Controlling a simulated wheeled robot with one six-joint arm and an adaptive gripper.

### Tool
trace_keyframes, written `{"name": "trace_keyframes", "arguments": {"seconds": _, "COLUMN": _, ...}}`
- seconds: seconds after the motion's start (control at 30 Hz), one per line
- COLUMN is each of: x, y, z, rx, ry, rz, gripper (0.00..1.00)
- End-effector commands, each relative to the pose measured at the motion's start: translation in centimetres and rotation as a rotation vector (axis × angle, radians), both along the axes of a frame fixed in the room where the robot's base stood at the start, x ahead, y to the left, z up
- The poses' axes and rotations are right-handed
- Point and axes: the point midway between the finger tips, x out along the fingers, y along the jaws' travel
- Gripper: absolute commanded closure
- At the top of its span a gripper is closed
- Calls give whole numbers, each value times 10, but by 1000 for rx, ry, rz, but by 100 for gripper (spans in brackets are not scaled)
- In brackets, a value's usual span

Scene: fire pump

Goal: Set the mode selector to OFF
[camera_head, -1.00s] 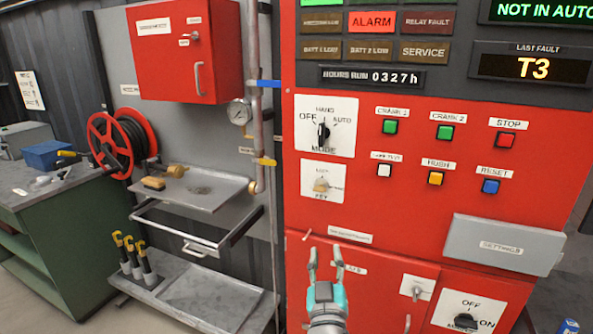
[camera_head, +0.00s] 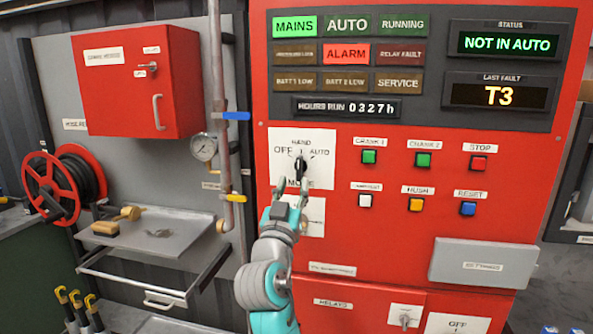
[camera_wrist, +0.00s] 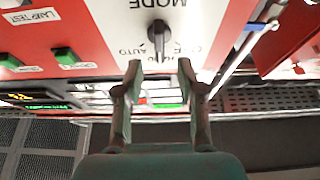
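The mode selector (camera_head: 300,164) is a black knob on a white plate marked OFF, HAND and AUTO, on the red panel. In the head view its handle stands near upright, roughly toward HAND; the exact setting is hard to tell. In the wrist view the selector (camera_wrist: 159,38) appears upside down, just beyond the fingertips and between their lines. My gripper (camera_head: 293,192) is just below the knob in the head view. In the wrist view my gripper (camera_wrist: 157,68) has its two fingers spread apart with nothing between them. It appears apart from the knob.
Crank, stop, lamp test, hush and reset buttons (camera_head: 416,204) lie right of the selector. A key switch plate (camera_head: 315,216) is partly hidden behind my gripper. A grey settings box (camera_head: 484,264) juts out lower right. A pipe with a gauge (camera_head: 204,147) stands left.

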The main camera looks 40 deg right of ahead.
Motion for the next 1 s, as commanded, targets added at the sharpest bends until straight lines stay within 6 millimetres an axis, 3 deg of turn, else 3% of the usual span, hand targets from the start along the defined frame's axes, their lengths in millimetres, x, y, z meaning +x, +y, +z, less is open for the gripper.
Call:
{"name": "trace_keyframes", "arguments": {"seconds": 0.33, "x": 30, "y": -38, "z": 20, "rx": -1, "ry": 0, "rz": 0, "gripper": 61}}
{"name": "trace_keyframes", "arguments": {"seconds": 0.77, "x": 36, "y": -46, "z": 24, "rx": -1, "ry": 1, "rz": 1, "gripper": 61}}
{"name": "trace_keyframes", "arguments": {"seconds": 0.8, "x": 36, "y": -46, "z": 24, "rx": -1, "ry": 1, "rz": 1, "gripper": 64}}
{"name": "trace_keyframes", "arguments": {"seconds": 0.93, "x": 36, "y": -46, "z": 24, "rx": -1, "ry": 1, "rz": 1, "gripper": 96}}
{"name": "trace_keyframes", "arguments": {"seconds": 1.0, "x": 36, "y": -46, "z": 24, "rx": -1, "ry": 0, "rz": 1, "gripper": 100}}
